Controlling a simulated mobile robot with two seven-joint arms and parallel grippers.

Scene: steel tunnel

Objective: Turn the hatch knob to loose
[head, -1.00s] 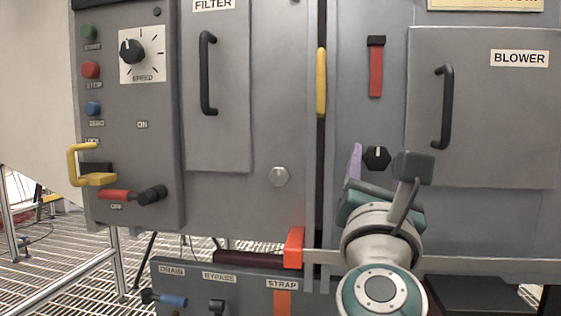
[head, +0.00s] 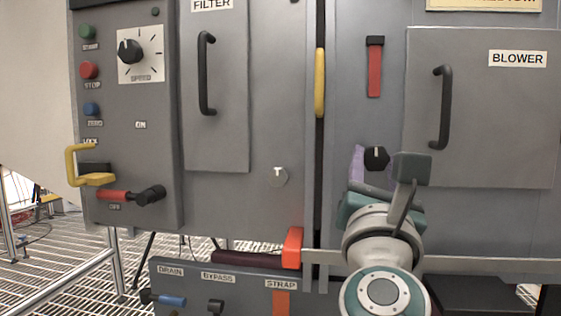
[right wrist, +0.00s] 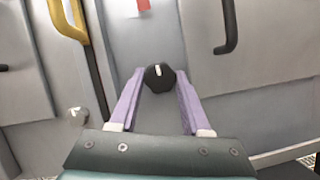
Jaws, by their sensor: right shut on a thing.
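The hatch knob (head: 376,158) is a small black knob with a white mark on the grey panel, left of the BLOWER hatch (head: 480,120). In the head view its white mark points about straight up. In the right wrist view the knob (right wrist: 159,78) sits between the two purple fingers of my right gripper (right wrist: 160,75), near their tips. My right gripper is shut on it. In the head view one purple finger shows left of the knob; the other is hidden behind my gripper body. My left gripper is not in view.
A red latch bar (head: 375,66) is above the knob, and a black hatch handle (head: 441,108) is to its right. A yellow bar (head: 319,82) runs along the seam at left. A small pale grey knob (head: 279,177) is further left. An orange strap (head: 292,248) is below.

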